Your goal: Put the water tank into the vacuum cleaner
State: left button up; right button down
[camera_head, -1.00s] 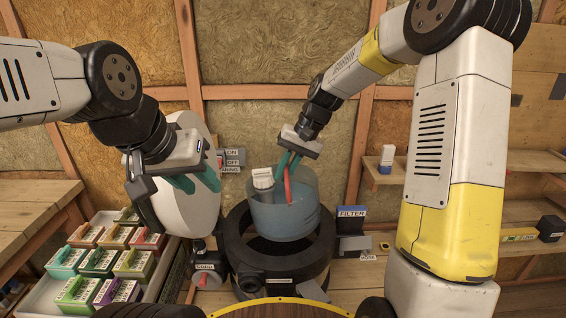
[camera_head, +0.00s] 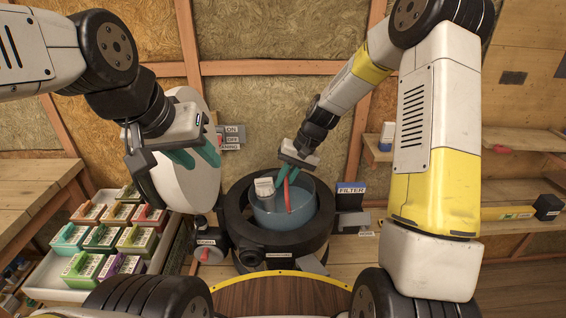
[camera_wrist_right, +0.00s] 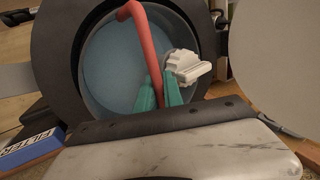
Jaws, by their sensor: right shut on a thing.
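The water tank (camera_head: 305,207) is a translucent blue round container with a red handle (camera_head: 287,195) and a white labelled piece (camera_head: 264,187) at its rim. It sits low inside the black ring of the vacuum cleaner (camera_head: 238,218). In the right wrist view the tank (camera_wrist_right: 110,70) lies within the dark ring (camera_wrist_right: 55,50). My right gripper (camera_head: 288,170) has its green fingers at the red handle, shut on the tank. My left gripper (camera_head: 195,157) is beside a large white round lid (camera_head: 180,195); its jaw state is unclear from this angle.
A tray (camera_head: 50,280) of several coloured labelled boxes stands at the left. A blue FILTER label (camera_head: 351,188) and small dark box are right of the vacuum. An ON/OFF panel (camera_head: 231,138) is on the wall behind. A wooden shelf (camera_head: 510,145) is at the right.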

jog(key=shift+f, duration=5.4)
jog(key=shift+s+a+f, duration=0.1)
jog(key=c, duration=1.4)
grip_release()
jog(key=shift+s+f, duration=0.1)
jog(key=shift+s, duration=0.05)
jog(key=s+d+r+t+h, duration=0.1)
jog(key=s+d+r, duration=0.2)
jog(key=r, duration=0.6)
jog(key=s+d+r+t, duration=0.1)
jog(key=s+d+r, duration=0.15)
jog(key=r, duration=0.55)
jog(key=s+d+r+t+h, duration=0.1)
jog(key=s+d+r, duration=0.15)
jog(key=r, duration=0.65)
jog(key=s+d+r+t, duration=0.1)
jog(key=s+r, duration=0.2)
jog(key=s, duration=0.2)
jog(key=s+d+r+t, duration=0.1)
jog(key=s+d+r, duration=0.1)
jog(key=s+r, duration=0.1)
jog(key=s+d+r+t, duration=0.1)
jog(key=s+d+r, duration=0.1)
jog(key=s, duration=0.4)
jog(key=shift+s+r+n+h, duration=0.3)
jog(key=shift+s+r+h, duration=0.05)
jog(key=shift+r+h, duration=0.05)
